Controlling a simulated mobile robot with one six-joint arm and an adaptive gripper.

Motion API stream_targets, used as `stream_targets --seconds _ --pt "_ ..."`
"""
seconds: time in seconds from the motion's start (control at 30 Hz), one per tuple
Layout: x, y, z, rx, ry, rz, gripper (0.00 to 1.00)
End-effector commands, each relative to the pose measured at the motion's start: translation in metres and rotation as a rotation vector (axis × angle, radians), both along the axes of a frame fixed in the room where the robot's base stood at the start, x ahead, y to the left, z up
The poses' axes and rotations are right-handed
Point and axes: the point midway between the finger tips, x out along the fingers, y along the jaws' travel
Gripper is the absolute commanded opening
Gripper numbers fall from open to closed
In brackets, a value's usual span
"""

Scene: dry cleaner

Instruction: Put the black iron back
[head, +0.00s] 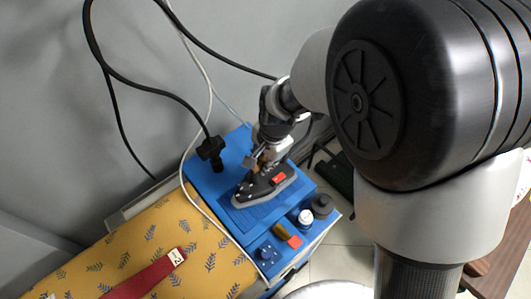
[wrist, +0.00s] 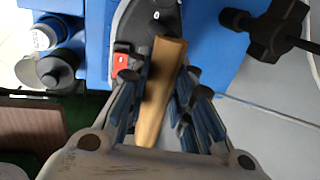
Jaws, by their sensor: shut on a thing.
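The black iron (head: 264,188) has a grey rim, a red patch and a wooden handle. It is over the ribbed pad (head: 238,218) on the blue stand top. I cannot tell whether its sole touches the pad. My gripper (head: 262,160) is above the iron and shut on its handle. In the wrist view the wooden handle (wrist: 165,80) runs between the fingers of my gripper (wrist: 158,90), and part of the iron's dark body (wrist: 133,28) shows beyond them. The iron's underside is hidden.
A board with yellow leaf-patterned cloth (head: 150,240) and a red strip (head: 145,278) lies at the left. A white-capped bottle (head: 305,217), a dark round pot (head: 322,204) and small items stand at the stand's front.

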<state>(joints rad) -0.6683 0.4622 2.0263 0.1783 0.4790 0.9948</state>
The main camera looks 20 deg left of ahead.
Motion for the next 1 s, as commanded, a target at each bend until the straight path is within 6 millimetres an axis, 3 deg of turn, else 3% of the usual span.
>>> stream_targets --seconds 0.3,0.7,0.73,1.0 --pt "0.002 0.002 -0.033 0.005 -0.006 -0.001 0.0" --pt "0.002 0.002 -0.036 0.005 -0.007 -0.001 0.0" --pt "0.0 0.0 -0.039 -0.001 0.0 0.0 0.23" --pt "0.0 0.0 -0.039 -0.002 0.001 -0.001 0.41"
